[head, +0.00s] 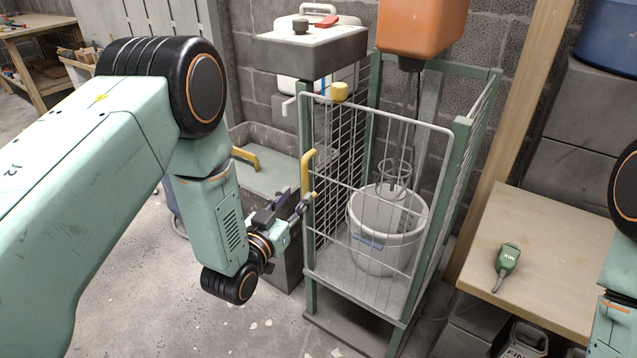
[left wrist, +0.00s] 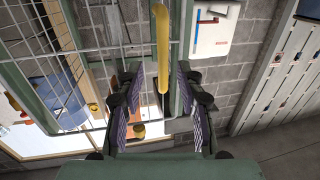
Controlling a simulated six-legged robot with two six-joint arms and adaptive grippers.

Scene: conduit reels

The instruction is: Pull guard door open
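The guard door (head: 380,112) is a pale wire-mesh panel on the front of a green cage and looks closed against its posts. A yellow upright handle (head: 308,172) sits at its left edge. My left gripper (head: 304,205) is at the lower part of this handle. In the left wrist view the yellow handle (left wrist: 161,50) stands between the two spread fingers of my left gripper (left wrist: 160,85), with space showing on both sides. Part of my right arm shows at the right edge of the head view; its gripper is out of view.
Inside the cage stands a white bucket (head: 380,240) under a mixer with an orange housing (head: 422,28). A grey basin (head: 270,185) lies left of the cage. A wooden bench (head: 535,250) with a green handheld device (head: 508,257) stands right. Open floor lies in front.

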